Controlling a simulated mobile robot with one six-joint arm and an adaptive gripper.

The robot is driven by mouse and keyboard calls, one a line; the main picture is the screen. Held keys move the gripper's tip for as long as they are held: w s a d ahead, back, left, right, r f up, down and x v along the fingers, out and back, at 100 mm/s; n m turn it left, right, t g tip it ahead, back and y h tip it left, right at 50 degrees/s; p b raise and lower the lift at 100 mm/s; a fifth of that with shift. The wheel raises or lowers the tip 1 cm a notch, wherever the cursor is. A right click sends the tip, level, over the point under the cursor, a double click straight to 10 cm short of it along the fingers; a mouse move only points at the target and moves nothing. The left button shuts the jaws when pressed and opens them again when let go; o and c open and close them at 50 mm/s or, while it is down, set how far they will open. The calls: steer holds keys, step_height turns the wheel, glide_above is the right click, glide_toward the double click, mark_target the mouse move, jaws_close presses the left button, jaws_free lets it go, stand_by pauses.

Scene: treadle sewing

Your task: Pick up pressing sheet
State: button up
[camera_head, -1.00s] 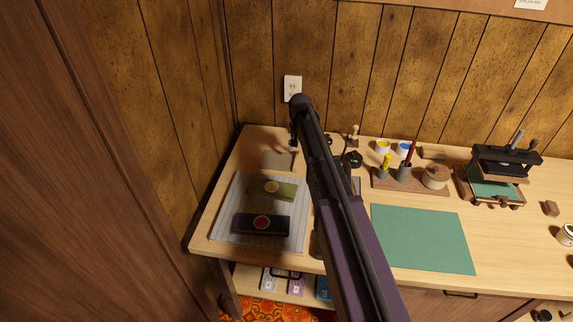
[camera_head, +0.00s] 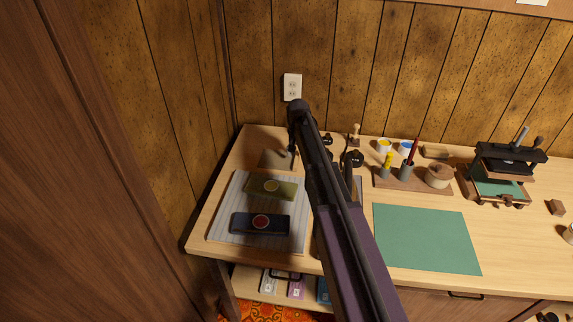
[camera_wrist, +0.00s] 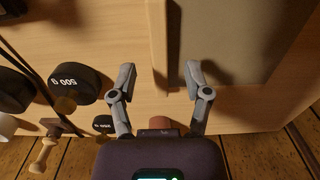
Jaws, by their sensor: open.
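A flat grey-brown sheet (camera_head: 272,158), which looks like the pressing sheet, lies at the back left of the workbench. It also fills the upper right of the wrist view (camera_wrist: 230,42), with a narrow brown strip along its left side. My gripper (camera_wrist: 160,76) is open and empty. Its fingers stand either side of that strip: one over bare bench, the other by the sheet's lower corner. I cannot tell their height above it. In the head view my arm hides much of the gripper.
Black 500 g weights (camera_wrist: 72,83) and a wooden-handled tool (camera_wrist: 46,150) stand close to my gripper's left. A striped cloth (camera_head: 232,205) bearing two flat items lies in front of the sheet. A green mat (camera_head: 428,238), pen block and small press (camera_head: 505,170) stand to the right.

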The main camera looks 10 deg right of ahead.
steer(key=shift+f+b, duration=0.75)
steer(key=shift+f, duration=0.3)
jaws_close()
